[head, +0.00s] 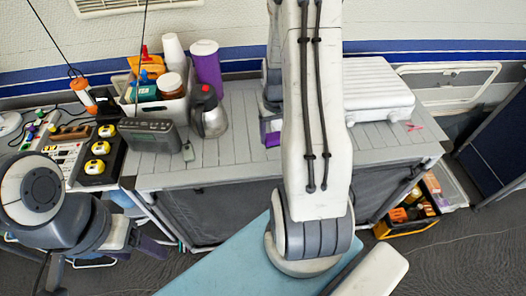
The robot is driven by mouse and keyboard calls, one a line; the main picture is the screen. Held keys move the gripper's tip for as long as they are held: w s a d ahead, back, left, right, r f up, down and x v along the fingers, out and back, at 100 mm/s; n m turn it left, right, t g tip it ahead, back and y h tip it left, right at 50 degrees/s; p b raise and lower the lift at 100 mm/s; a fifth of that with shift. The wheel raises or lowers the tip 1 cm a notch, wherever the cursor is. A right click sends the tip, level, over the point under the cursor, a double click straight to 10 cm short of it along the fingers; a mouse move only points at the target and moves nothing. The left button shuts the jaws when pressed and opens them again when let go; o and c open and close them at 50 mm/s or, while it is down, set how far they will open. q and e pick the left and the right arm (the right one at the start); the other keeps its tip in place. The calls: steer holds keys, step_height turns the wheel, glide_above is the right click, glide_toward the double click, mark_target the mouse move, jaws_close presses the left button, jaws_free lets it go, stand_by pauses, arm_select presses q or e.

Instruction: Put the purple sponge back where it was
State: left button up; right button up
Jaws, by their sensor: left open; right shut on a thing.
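My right gripper (269,122) is over the grey slatted table (225,168), behind my own arm, which hides much of it. It is shut on a small purple block, which looks like the purple sponge (272,140). Only a sliver of the sponge shows, low at the fingertips. I cannot tell whether it touches the tabletop. My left gripper (103,262) is at the lower left, in front of the table, open and empty.
A steel jug (208,112), grey radio (150,135), purple tumbler (207,67) and filled white caddy (158,104) stand on the table's left. A white ridged case (377,90) lies at right. Bare slats show in front. An orange-trimmed crate (408,226) stands on the floor, right.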

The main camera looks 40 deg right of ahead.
steer(key=s+d+r+m, duration=0.1)
steer(key=s+d+m, duration=0.1)
steer(key=s+d, duration=0.3)
steer(key=w+a+f+p, duration=0.1)
steer(key=w+f, duration=0.1)
steer(key=w, duration=0.1)
steer(key=w+a+f, duration=0.1)
steer(key=w+f, duration=0.1)
steer(key=w, duration=0.2)
steer(key=w+a+f+p, duration=0.1)
steer(key=w+a+f, duration=0.1)
steer(key=w, duration=0.1)
steer(key=shift+w+f+p, duration=0.15)
steer(key=shift+f+p, duration=0.1)
steer(key=shift+p, duration=0.1)
steer(key=shift+w+a+f, duration=0.15)
steer(key=shift+f, duration=0.1)
step_height(320, 180, down, 3)
steer(key=shift+f+p, duration=0.1)
steer(key=shift+p, duration=0.55)
steer(key=shift+f, duration=0.35)
steer(key=shift+f, duration=0.1)
